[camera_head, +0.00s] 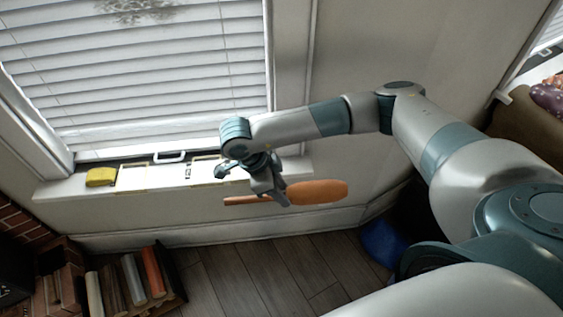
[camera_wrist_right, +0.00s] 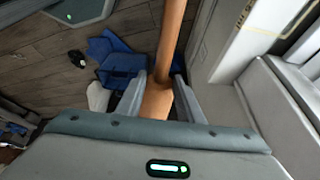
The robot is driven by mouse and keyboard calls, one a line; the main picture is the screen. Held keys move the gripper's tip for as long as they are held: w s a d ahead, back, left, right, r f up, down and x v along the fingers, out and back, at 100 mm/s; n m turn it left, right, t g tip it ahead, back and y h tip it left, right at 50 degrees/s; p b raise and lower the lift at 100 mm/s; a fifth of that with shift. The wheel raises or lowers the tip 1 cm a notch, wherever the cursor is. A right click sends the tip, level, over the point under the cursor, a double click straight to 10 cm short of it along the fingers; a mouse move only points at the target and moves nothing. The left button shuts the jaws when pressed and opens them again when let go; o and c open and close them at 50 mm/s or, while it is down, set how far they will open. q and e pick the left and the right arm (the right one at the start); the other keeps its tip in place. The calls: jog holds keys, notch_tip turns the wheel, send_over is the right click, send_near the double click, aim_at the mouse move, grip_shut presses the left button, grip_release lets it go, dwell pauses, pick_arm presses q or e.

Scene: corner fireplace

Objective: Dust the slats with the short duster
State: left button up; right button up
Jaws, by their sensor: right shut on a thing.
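The white window slats (camera_head: 140,70) fill the window at the upper left of the head view, lowered almost to the sill. My right gripper (camera_head: 272,192) is in front of the sill, below the right end of the slats and apart from them. It is shut on the orange short duster (camera_head: 318,191), which lies about level, its wide rounded end to the right and a thin stick to the left. In the wrist view the duster (camera_wrist_right: 174,40) runs up from between the fingers of my right gripper (camera_wrist_right: 160,92). My left gripper is out of view.
Books (camera_head: 130,275) stand on the floor at lower left beside brickwork. A blue item (camera_head: 382,242) lies on the floor at right. The wooden floor between is clear.

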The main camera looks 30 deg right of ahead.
jog(key=shift+s+r, duration=0.15)
jog(key=shift+r+n, duration=0.3)
jog(key=shift+n, duration=0.1)
jog(key=shift+w+a+r+n+t, duration=0.15)
jog(key=shift+w+r+n+t, duration=0.45)
jog(key=shift+n, duration=0.2)
jog(key=w+r+n+t, duration=0.3)
jog(key=r+n, duration=0.6)
jog(key=shift+a+r+n+y, duration=0.15)
jog(key=shift+a+n+y, duration=0.15)
jog(key=shift+a, duration=0.15)
jog(key=w+r+n+y, duration=0.1)
jog(key=r+n, duration=0.1)
jog(key=w+r+n+t+y, duration=0.1)
jog(key=r+n, duration=0.2)
jog(key=a+r+n+t, duration=0.1)
jog(key=r+n, duration=0.1)
jog(key=n, duration=0.1)
jog(key=shift+w+r+y, duration=0.2)
jog(key=shift+w+y, duration=0.2)
jog(key=shift+w+a+r+n+y, duration=0.1)
jog(key=shift+w+r+n+y, duration=0.1)
jog(key=shift+r+n, duration=0.3)
jog(key=shift+w+a+r+n+y, duration=0.1)
jog(key=shift+r+n+y, duration=0.15)
jog(key=shift+n, duration=0.35)
jog(key=shift+d, duration=0.1)
